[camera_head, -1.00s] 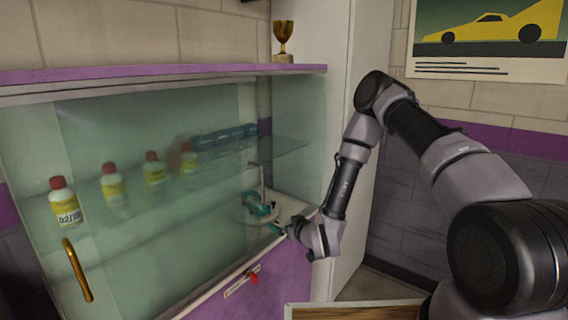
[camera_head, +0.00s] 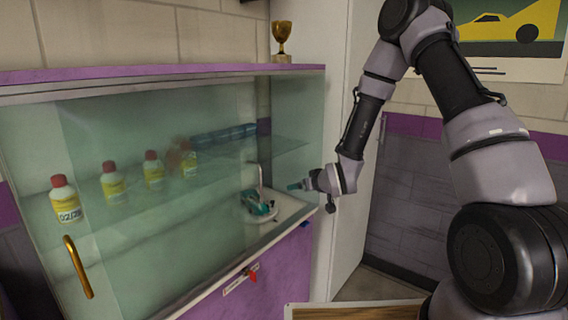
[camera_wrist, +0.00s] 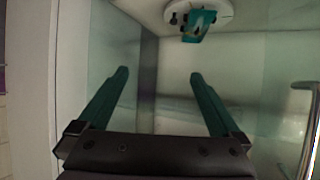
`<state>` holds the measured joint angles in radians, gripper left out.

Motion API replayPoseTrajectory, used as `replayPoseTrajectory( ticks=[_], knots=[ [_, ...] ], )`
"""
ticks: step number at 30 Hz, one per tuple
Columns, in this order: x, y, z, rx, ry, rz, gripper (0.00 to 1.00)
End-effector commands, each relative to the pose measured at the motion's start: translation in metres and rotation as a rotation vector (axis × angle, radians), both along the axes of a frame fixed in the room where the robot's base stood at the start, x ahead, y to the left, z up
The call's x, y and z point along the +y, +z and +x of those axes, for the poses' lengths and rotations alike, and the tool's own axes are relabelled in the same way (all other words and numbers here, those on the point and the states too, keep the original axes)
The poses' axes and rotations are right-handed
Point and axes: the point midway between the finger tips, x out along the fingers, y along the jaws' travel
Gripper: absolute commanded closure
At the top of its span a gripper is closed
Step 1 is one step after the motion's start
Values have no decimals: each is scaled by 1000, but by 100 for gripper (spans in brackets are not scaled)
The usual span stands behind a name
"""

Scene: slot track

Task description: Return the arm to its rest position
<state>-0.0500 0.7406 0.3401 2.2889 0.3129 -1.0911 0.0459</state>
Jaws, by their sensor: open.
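My gripper (camera_head: 295,186) is in front of the right end of the glass display cabinet (camera_head: 160,68), raised above the cabinet's lower ledge. In the wrist view its two green fingers (camera_wrist: 158,78) are spread apart with nothing between them. A teal slot car (camera_head: 258,205) sits on a round white stand inside the cabinet's lower right part. The teal car also shows at the top of the wrist view (camera_wrist: 198,25), beyond my fingertips and apart from them.
Several yellow bottles with red caps (camera_head: 113,182) stand behind the glass. A gold handle (camera_head: 78,266) is at the left. A gold trophy (camera_head: 282,40) stands on top. A red key-like part (camera_head: 252,275) is on the purple front. A wooden-topped surface (camera_head: 355,311) lies at the bottom.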

Motion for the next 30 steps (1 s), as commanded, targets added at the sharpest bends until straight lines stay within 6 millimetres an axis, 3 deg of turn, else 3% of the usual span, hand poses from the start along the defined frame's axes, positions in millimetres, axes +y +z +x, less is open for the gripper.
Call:
replayPoseTrajectory(
  ticks=[1,7,14,20,24,30],
  knots=[
    [-11,25,4,5,-19,-7,0],
    [-54,97,-6,96,-109,-24,0],
    [-103,176,-46,201,-230,-10,0],
    [-139,234,-105,296,-338,37,0],
    [-158,267,-156,364,-407,91,0],
    [-176,300,-237,463,-487,193,0]
  ],
)
